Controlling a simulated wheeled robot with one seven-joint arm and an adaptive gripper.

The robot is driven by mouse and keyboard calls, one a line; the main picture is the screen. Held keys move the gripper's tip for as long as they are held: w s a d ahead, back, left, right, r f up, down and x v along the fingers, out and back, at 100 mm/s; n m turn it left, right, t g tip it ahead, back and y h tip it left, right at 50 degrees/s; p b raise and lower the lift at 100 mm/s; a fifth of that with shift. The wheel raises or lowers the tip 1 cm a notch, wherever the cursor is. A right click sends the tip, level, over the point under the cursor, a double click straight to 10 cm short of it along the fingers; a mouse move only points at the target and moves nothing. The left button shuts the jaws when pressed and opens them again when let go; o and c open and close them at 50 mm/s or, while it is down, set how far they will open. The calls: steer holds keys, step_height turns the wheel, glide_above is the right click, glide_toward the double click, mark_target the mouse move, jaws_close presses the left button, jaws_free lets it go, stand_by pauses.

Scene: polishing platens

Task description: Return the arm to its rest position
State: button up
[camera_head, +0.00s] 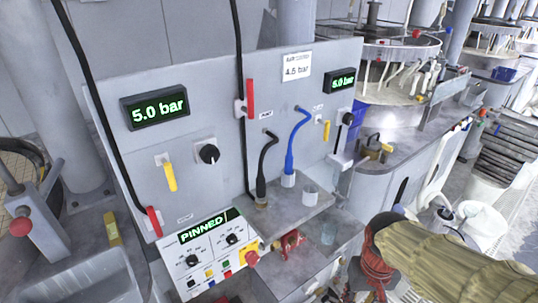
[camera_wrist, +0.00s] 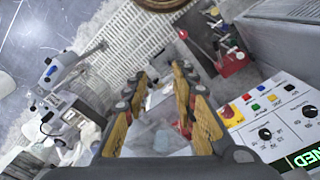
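My gripper (camera_wrist: 160,78) shows in the wrist view with its two black and yellow fingers spread apart. I see nothing clasped between the fingertips. A pale, translucent shape shows low between the fingers, and I cannot tell what it is. In the head view my arm, in a tan sleeve, comes in from the lower right, in front of the bench; the fingers cannot be made out there. The control box (camera_head: 208,252) reading "PINNED" stands left of my arm, and in the wrist view it (camera_wrist: 285,125) lies right of my fingers.
A grey panel (camera_head: 215,100) carries pressure displays (camera_head: 157,107), yellow and red levers, and black and blue hoses (camera_head: 296,140). Polishing machines (camera_head: 398,50) stand behind.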

steer(key=s+a+r+t, duration=0.1)
steer(key=s+r+t, duration=0.1)
steer(key=r, duration=0.4)
steer(key=s+a+r+t, duration=0.1)
steer(key=s+r+t, duration=0.1)
steer(key=r, duration=0.4)
steer(key=shift+a+r+t, duration=0.2)
steer(key=shift+r+t, duration=0.05)
steer(key=shift+t, duration=0.35)
